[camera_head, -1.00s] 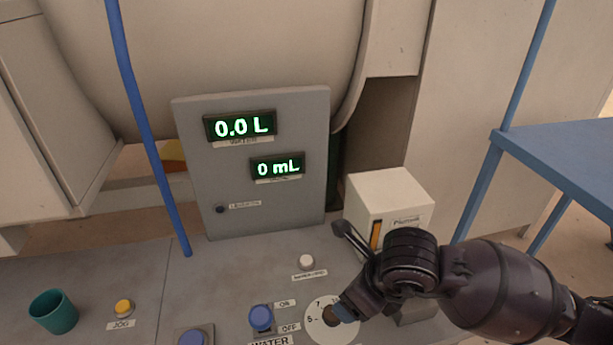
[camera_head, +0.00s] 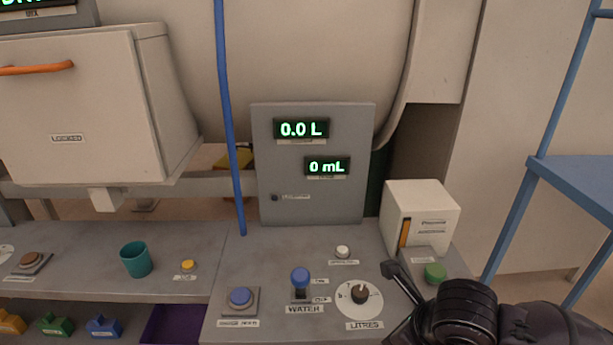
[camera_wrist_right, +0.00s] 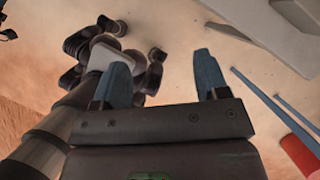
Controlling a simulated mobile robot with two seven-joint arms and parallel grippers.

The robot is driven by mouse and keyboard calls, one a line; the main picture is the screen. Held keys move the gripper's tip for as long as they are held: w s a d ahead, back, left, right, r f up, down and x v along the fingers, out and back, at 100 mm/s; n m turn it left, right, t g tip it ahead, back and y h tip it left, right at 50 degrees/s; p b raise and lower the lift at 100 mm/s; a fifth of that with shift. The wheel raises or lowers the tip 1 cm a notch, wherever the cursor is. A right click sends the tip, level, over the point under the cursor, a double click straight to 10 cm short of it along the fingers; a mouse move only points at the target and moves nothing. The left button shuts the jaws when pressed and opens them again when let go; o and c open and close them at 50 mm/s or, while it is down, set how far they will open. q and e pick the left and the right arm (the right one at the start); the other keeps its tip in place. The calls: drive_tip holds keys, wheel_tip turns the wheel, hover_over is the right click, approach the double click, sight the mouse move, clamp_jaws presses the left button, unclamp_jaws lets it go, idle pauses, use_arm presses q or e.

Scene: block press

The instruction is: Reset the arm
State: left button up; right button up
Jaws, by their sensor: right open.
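My right arm comes in from the lower right of the head view, and its wrist is beside the litres dial (camera_head: 359,299). In the right wrist view my right gripper (camera_wrist_right: 162,80) is open, with its two blue-grey fingers apart and nothing between them. The floor and parts of my own body show beyond the fingers. The dial's dark knob is uncovered and clear of the gripper. My left gripper is not in view.
The grey console holds a blue water switch (camera_head: 300,281), a blue button (camera_head: 240,297), a white button (camera_head: 342,252) and a green button (camera_head: 435,273). A teal cup (camera_head: 136,259) stands at left.

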drive_tip(key=a+r+m+g+y, duration=0.1)
drive_tip(key=a+r+g+y, duration=0.1)
drive_tip(key=a+r+y, duration=1)
drive_tip(key=w+d+r+m+t+y, duration=0.25)
drive_tip(key=w+m+t+y, duration=0.2)
drive_tip(key=m, duration=0.25)
drive_tip(key=w+d+f+m+t+h, duration=0.2)
drive_tip(key=w+d+m+t+h, duration=0.4)
drive_tip(key=m+t, duration=0.5)
drive_tip(key=s+d+f+m+h, duration=0.1)
drive_tip(key=d+f+m+h, duration=0.9)
drive_tip(key=f+m, duration=0.55)
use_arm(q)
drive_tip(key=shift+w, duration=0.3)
use_arm(e)
drive_tip(key=s+d+f+m+g+h, duration=0.2)
drive_tip(key=s+d+f+m, duration=0.1)
drive_tip(key=s+f, duration=0.5)
drive_tip(key=s+d+f+m+g+h, duration=0.1)
drive_tip(key=s+d+f+m+g, duration=0.2)
drive_tip(key=s+f+m, duration=0.2)
drive_tip(key=s+f, duration=0.3)
drive_tip(key=s, duration=0.1)
drive_tip(key=shift+d+f+g+h, duration=0.15)
drive_tip(key=shift+f+g+h, duration=0.2)
drive_tip(key=shift+f, duration=0.05)
